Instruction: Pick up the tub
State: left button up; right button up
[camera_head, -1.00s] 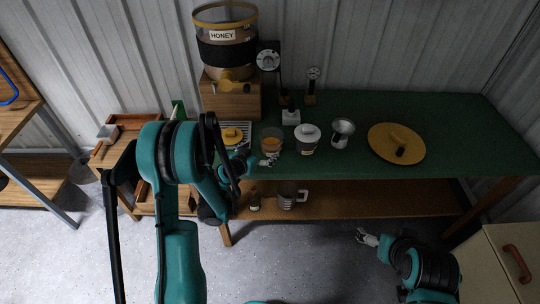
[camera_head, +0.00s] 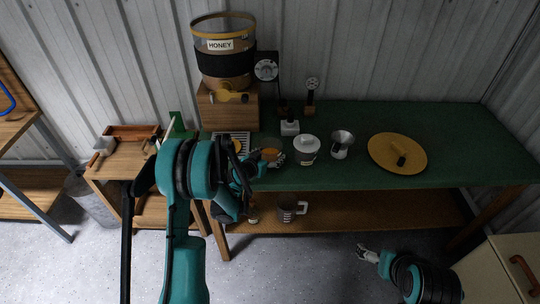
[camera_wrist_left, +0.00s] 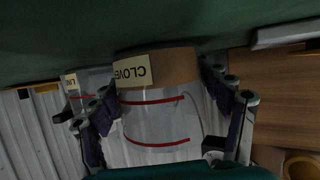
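The tub (camera_wrist_left: 160,110) is clear, with red lines, an amber layer and a label reading "CLOVE", upside down in the left wrist view. In the head view the tub (camera_head: 270,154) stands on the green table, partly hidden by my left gripper (camera_head: 277,159). In the wrist view my left gripper (camera_wrist_left: 160,97) has one finger on each side of the tub. The fingers look open around it, with a small gap at the left; contact at the right is unclear. My right gripper (camera_head: 367,254) is low in front of the table, away from the tub; its opening is too small to tell.
A white-lidded jar (camera_head: 306,151) and a metal funnel-like cup (camera_head: 342,143) stand right of the tub. A honey dispenser (camera_head: 224,60) on a wooden block (camera_head: 229,112) stands behind left. A yellow round board (camera_head: 397,153) lies right. A mug (camera_head: 290,211) is on the lower shelf.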

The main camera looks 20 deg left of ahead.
pick_arm(q)
jog(key=c, duration=0.6)
jog(key=shift+o, duration=0.2)
